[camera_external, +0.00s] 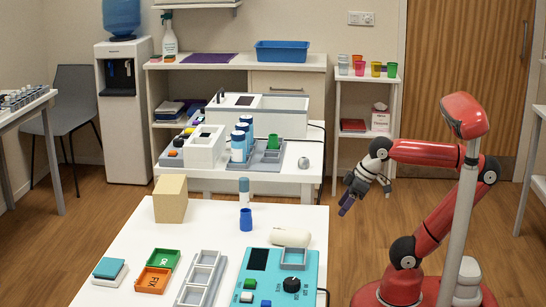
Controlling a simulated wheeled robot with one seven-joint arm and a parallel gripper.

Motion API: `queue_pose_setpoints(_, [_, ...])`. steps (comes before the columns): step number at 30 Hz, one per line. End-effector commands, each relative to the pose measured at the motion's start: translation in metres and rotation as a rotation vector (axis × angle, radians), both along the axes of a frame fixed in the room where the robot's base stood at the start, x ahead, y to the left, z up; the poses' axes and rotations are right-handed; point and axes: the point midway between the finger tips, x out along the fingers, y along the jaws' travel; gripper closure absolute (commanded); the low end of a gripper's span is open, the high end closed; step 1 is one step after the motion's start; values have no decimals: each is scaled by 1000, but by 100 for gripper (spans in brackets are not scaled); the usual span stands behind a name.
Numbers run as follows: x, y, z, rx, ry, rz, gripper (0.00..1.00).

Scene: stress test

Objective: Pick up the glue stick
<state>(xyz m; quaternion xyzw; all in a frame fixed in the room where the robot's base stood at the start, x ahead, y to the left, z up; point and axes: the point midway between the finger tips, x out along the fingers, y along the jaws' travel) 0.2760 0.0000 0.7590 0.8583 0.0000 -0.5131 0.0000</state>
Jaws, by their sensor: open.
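A slim upright cylinder with a white body and a grey-teal top (244,191) stands toward the back of the front white table (215,235); it looks like the glue stick, though it is small here. A short blue cylinder (246,221) stands just in front of it, and I cannot tell whether the two touch. My gripper (346,203), with dark purple fingers, is open and empty. It hangs in the air to the right of the table, well apart from the cylinder.
A tan block (170,199) stands left of the cylinder. A whitish rounded object (290,237) and a teal control box (275,276) with a black knob lie nearer. Green (162,260) and orange (153,281) trays sit front left. White-and-blue bottles (238,148) stand on the table behind.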

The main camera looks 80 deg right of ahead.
Motion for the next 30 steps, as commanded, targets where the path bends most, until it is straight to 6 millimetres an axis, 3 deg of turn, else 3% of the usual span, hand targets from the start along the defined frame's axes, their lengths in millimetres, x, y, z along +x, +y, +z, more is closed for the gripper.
queue_pose_setpoints(1, [2,0,34,0,-9,0,49])
queue_pose_setpoints(6, [3,0,133,0,-4,0,49])
queue_pose_setpoints(11, [3,0,211,0,-1,0,49])
queue_pose_setpoints(12, [19,5,222,-4,15,15,49])
queue_pose_setpoints(18, [126,50,241,-20,52,111,49])
queue_pose_setpoints(21, [163,72,240,-22,63,144,49])
queue_pose_setpoints(30, [229,117,227,-20,86,204,49])
